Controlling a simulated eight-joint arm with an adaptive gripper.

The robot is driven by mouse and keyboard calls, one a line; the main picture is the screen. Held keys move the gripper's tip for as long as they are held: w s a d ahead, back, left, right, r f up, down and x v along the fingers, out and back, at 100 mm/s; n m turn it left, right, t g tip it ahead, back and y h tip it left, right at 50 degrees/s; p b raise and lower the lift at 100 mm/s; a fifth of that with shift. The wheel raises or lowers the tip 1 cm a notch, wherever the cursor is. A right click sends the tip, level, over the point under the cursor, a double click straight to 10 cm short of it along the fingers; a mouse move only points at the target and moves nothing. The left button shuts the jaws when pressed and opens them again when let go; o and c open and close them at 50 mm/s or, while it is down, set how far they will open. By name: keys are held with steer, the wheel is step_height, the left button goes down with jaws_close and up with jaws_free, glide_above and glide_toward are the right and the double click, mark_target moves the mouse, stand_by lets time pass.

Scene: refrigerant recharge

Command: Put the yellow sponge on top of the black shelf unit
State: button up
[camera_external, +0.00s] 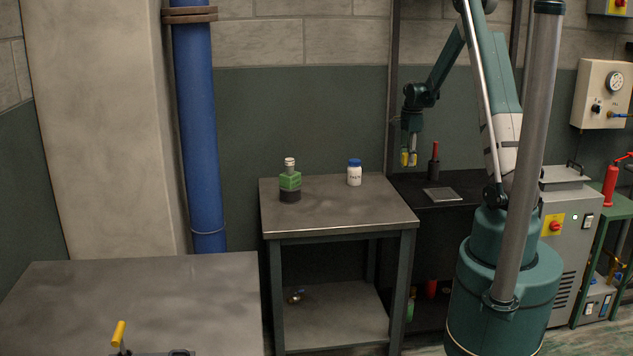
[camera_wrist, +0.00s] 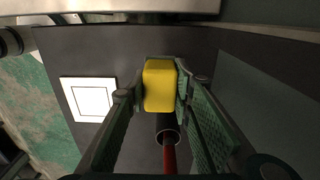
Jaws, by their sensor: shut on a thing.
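The yellow sponge (camera_wrist: 159,85) is between the two green finger pads of my gripper (camera_wrist: 160,92) in the wrist view, and the fingers are shut on it. In the external view my gripper (camera_external: 409,158) points down above the left part of the black shelf unit (camera_external: 408,192), with a bit of yellow showing at its fingertips. The sponge appears held above the dark top (camera_wrist: 95,50), with a gap below it in the external view. Its underside is hidden.
The metal table (camera_external: 335,205) to the left holds a green-and-black bottle (camera_external: 290,182) and a white jar with a blue lid (camera_external: 354,174).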

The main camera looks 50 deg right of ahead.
steer(key=shift+w+d, duration=0.8)
steer(key=shift+w+d+f, duration=0.1)
steer(key=shift+f, duration=1.45)
steer(key=shift+f+b, duration=0.45)
steer(key=shift+f, duration=1.1)
steer(key=shift+w+d+f, duration=0.15)
steer(key=shift+f, duration=0.25)
steer(key=shift+f, duration=0.15)
steer(key=o, duration=0.9)
